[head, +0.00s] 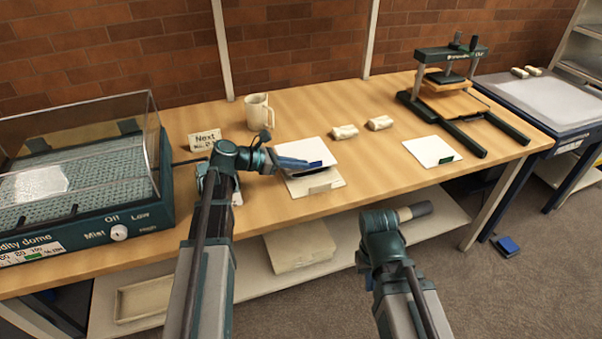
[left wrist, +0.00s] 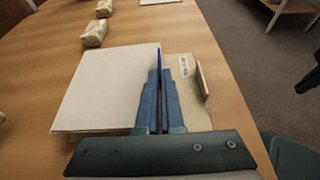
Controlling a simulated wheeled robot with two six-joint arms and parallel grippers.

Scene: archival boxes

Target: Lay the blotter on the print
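A white sheet with a blue tab (head: 302,152), seemingly the blotter, is over a cream board (head: 328,186), with a dark gap under its front edge. In the left wrist view the sheet (left wrist: 110,88) lies left of my fingers, and part of the board (left wrist: 183,68) shows to their right. My left gripper (head: 306,164) is shut on the sheet's blue tab, which stands between the fingers (left wrist: 158,88). A white sheet with a green tab (head: 428,149), possibly the print, lies flat on the table to the right. My right arm is low in front of the table; its fingers do not show.
A clear-lidded humidity dome (head: 80,185) with a pale sheet inside stands at left. A mug (head: 257,112), a sign (head: 204,140) and two wrapped weights (head: 345,131) stand behind. A press (head: 450,85) is at back right. Bare table lies between the two sheets.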

